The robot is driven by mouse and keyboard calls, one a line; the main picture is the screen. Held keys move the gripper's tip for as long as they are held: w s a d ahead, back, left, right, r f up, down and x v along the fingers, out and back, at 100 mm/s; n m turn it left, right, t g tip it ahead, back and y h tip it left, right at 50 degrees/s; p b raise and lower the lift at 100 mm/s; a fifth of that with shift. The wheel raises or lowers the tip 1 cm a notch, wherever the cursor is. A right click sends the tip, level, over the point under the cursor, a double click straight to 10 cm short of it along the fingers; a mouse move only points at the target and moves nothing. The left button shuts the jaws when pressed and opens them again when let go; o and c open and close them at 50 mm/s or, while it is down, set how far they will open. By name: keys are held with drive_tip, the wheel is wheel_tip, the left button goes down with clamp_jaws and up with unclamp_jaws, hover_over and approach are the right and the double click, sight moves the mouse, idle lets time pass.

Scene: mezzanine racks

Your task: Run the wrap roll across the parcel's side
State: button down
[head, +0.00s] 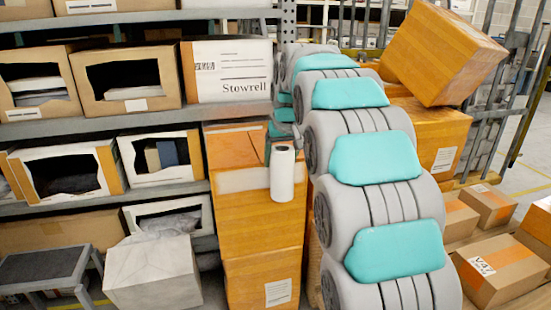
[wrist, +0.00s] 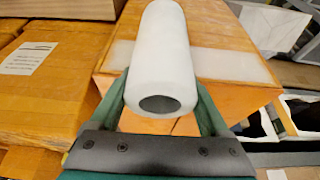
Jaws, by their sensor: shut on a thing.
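The white wrap roll (head: 282,173) stands upright against the side of the tall orange-brown parcel (head: 262,238), near its right edge. A pale band of wrap (head: 243,180) runs across the parcel's side, left of the roll. In the wrist view the roll (wrist: 160,50) lies between the green fingers of my gripper (wrist: 160,88), which is shut on it. There the band (wrist: 232,65) shows on both sides of the roll, on the parcel's face (wrist: 215,30). Whether the roll touches the parcel is not clear.
Racks with open cartons and a white Stowrell box (head: 228,72) stand at left. A grey stool (head: 45,265) and a wrapped pale block (head: 152,272) are front left. A tilted carton (head: 440,50) rests on a stack behind my arm. Several cartons (head: 500,268) lie at right.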

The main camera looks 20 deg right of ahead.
drive_tip(key=shift+s+d, duration=0.1)
drive_tip(key=shift+d, duration=3.3)
drive_tip(key=shift+s, duration=0.1)
drive_tip(key=s+b, duration=0.2)
drive_tip(key=s, duration=0.4)
drive_tip(key=shift+s, duration=0.4)
